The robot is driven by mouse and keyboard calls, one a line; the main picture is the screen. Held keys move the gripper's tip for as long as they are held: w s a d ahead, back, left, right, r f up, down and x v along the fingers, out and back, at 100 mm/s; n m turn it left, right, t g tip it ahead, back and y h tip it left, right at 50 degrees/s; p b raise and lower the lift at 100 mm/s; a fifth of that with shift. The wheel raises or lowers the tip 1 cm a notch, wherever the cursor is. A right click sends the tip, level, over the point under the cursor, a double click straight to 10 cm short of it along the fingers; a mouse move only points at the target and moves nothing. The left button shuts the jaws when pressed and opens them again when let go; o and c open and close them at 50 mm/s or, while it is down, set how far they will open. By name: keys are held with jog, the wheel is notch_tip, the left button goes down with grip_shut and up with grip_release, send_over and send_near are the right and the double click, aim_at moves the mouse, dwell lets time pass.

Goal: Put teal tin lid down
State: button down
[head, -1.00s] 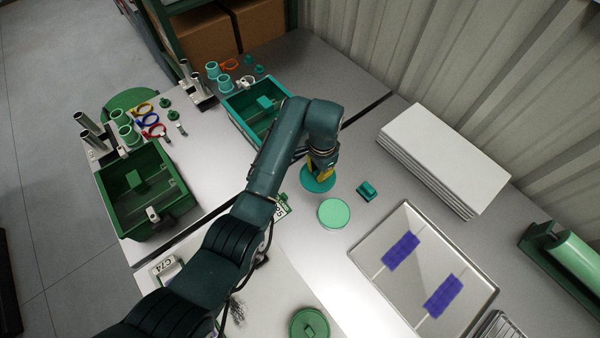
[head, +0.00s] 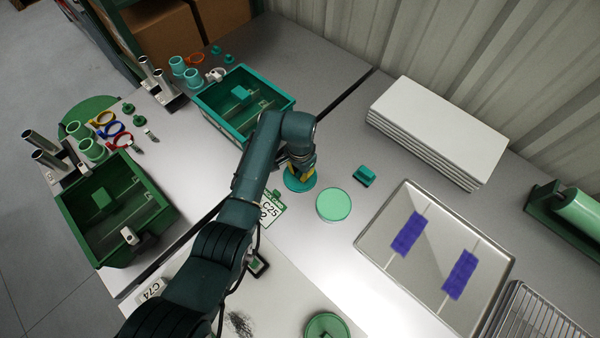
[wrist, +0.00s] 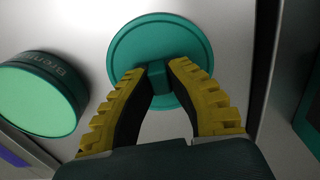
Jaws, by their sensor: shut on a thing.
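The teal tin lid (head: 299,184) is a round disc with a block-shaped knob, just left of and behind the open-topped-looking pale green tin (head: 333,204) in the head view. My gripper (head: 303,172) is shut on the lid's knob from above. In the wrist view the yellow-and-black fingers (wrist: 156,82) pinch the knob, and the lid (wrist: 140,40) lies flat against the grey table behind it. I cannot tell whether the lid touches the table. The tin (wrist: 38,95) stands beside it, apart from the lid.
A teal bin (head: 205,112) stands behind left, a green bin (head: 75,215) farther left. A teal block (head: 364,175), a metal tray (head: 440,295) with purple pieces and a white stack (head: 435,120) lie right. A green lid (head: 327,326) is at front.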

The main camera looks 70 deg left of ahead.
jog(key=c, duration=1.2)
grip_release()
jog(key=shift+f, duration=0.1)
jog(key=shift+o, duration=0.2)
notch_tip(320, 180, up, 12)
jog(key=p, duration=0.4)
jog(key=shift+r, duration=0.2)
